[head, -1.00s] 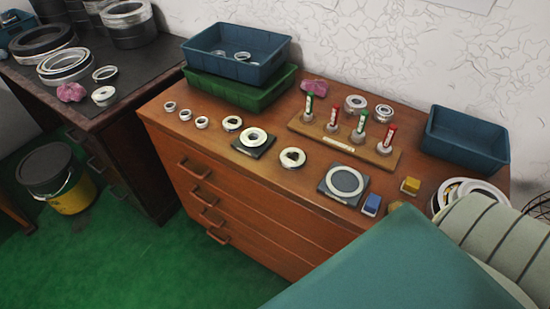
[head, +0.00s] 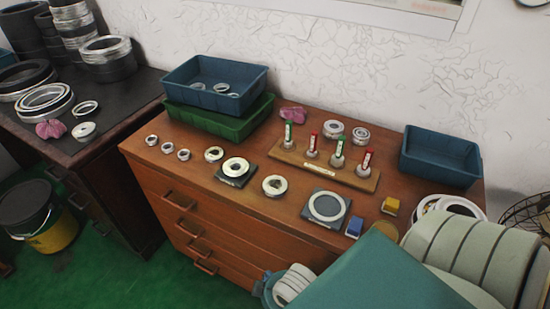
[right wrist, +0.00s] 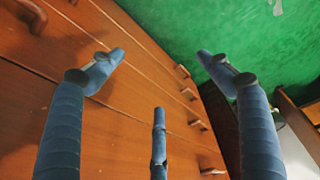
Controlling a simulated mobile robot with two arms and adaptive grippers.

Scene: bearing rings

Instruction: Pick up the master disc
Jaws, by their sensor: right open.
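Several pale metal discs and rings lie on the brown cabinet top in the head view. One thick disc with a hole (head: 236,166) sits on a small dark square plate. A loose disc with a hole (head: 275,186) lies to its right. A flat pale ring (head: 327,206) lies on a grey square plate further right. I cannot tell by marking which is the master disc. My right gripper (right wrist: 160,70) shows in its wrist view, open and empty, its blue fingers spread in front of the drawer fronts, away from the discs. My left gripper is not in view.
A wooden rack (head: 322,172) with red and green tubes stands behind the discs. Blue bins (head: 440,157) and a green tray (head: 218,122) stand at the back. A blue block (head: 354,227) and a yellow block (head: 390,205) lie at right. Drawer handles (right wrist: 184,71) jut from the front.

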